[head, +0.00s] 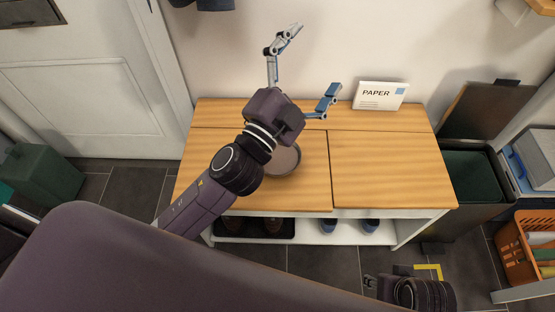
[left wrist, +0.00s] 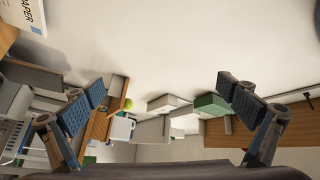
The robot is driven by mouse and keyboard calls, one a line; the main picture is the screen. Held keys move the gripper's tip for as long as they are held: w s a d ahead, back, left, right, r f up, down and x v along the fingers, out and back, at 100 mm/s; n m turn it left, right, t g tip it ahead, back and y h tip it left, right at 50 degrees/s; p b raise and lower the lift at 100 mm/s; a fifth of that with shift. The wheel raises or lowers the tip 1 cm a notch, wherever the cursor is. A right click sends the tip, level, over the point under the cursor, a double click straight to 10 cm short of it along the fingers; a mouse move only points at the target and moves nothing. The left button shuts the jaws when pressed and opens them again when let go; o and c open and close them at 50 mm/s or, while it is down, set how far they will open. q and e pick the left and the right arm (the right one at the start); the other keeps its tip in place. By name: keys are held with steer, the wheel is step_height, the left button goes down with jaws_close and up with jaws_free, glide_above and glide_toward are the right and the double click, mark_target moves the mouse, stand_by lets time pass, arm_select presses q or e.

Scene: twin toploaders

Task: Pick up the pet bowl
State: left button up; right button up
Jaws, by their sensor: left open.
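A round, shallow, brown-grey bowl (head: 285,161), which looks like the pet bowl, sits on the wooden top of a low bench. My left wrist hides part of it in the head view. My left gripper (head: 314,60) is open and empty, raised over the back of the bench, with its fingers spread toward the wall beyond the bowl. In the left wrist view the spread fingers (left wrist: 162,90) have nothing between them, and no bowl shows there. Part of my right gripper (head: 385,280) shows low in the head view, its fingers mostly hidden.
Shoes (head: 329,226) sit on the shelf below. A dark open bin (head: 472,175) and an orange crate (head: 528,245) stand to the right. The bench top's right half is mostly clear.

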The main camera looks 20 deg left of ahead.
arm_select(q)
steer(key=s+d+r+m+g+h, duration=0.2)
steer(key=d+r+m+h, duration=0.1)
steer(key=d+m+h, duration=0.25)
steer(key=s+d+r+m+g+h, duration=0.2)
steer(key=d+m+g+h, duration=0.1)
steer(key=d+m+h, duration=0.3)
steer(key=s+d+f+m+g+h, duration=0.1)
steer(key=s+d+f+m+g, duration=0.5)
steer(key=m+g, duration=0.5)
steer(key=m+g+y, duration=0.3)
steer(key=m+y, duration=0.6)
steer(key=y, duration=0.9)
glide_toward(278, 163)
steer(key=f, duration=0.2)
steer(key=f+b, duration=0.1)
steer(key=f, duration=0.3)
steer(key=shift+w+d, duration=0.3)
steer(key=shift+d, duration=0.05)
steer(key=shift+w+f, duration=0.1)
steer(key=shift+f, duration=0.3)
steer(key=c, duration=1)
steer(key=shift+c, duration=0.2)
arm_select(e)
steer(key=v, duration=0.5)
steer(key=shift+w+r, duration=0.1)
steer(key=shift+w, duration=0.15)
